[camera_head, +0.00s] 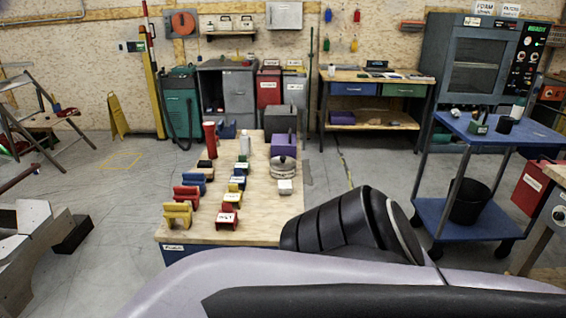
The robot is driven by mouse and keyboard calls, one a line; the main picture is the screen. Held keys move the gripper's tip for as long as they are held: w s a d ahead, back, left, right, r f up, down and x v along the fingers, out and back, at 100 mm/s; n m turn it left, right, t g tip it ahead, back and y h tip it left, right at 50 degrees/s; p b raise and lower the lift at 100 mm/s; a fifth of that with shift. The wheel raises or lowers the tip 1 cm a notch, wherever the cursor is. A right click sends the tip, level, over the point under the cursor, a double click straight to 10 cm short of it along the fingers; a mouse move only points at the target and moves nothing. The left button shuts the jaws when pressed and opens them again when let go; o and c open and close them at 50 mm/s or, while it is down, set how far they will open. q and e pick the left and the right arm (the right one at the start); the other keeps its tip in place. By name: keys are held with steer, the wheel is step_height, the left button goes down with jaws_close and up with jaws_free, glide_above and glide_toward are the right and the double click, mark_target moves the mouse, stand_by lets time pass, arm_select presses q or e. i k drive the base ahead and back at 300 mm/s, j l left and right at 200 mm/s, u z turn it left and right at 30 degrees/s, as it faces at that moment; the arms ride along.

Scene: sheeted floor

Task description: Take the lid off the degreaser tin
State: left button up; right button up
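No tin in view carries a label that I can read, so I cannot tell which one is the degreaser tin. A squat, rounded metallic container (283,167) stands on the right side of the wooden-topped bench (260,235), next to a purple box. A small green container (479,126) stands on the blue cart at the right. No lid shows clearly as a separate thing. A large grey and black link of my own arm fills the bottom of the view and covers the bench's near right corner. Neither gripper is in view.
Several red, yellow and blue holders (177,214) stand in rows on the bench, with a red cylinder (210,138) behind. The blue cart (490,135) holds a black bucket (467,200) below. A stepladder (45,125) stands left. Open floor lies left of the bench.

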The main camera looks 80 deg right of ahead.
mark_target(282, 163)
steer(key=z, duration=2.55)
steer(key=i+l+z, duration=0.2)
steer(key=l+z, duration=0.15)
steer(key=i+l+z, duration=0.55)
steer(key=l+z, duration=0.15)
steer(key=i+l+u, duration=0.2)
steer(key=i, duration=0.25)
steer(key=i+l+u, duration=0.2)
steer(key=i, duration=0.25)
steer(key=i+u, duration=0.15)
steer(key=u, duration=0.3)
steer(key=i+u, duration=0.2)
steer(key=u, duration=0.25)
steer(key=i+l+u, duration=0.15)
steer(key=u, duration=0.3)
steer(key=i+l+u, duration=0.15)
steer(key=u, duration=0.3)
steer(key=i+l+u, duration=0.1)
steer(key=u, duration=0.35)
steer(key=l, duration=0.1)
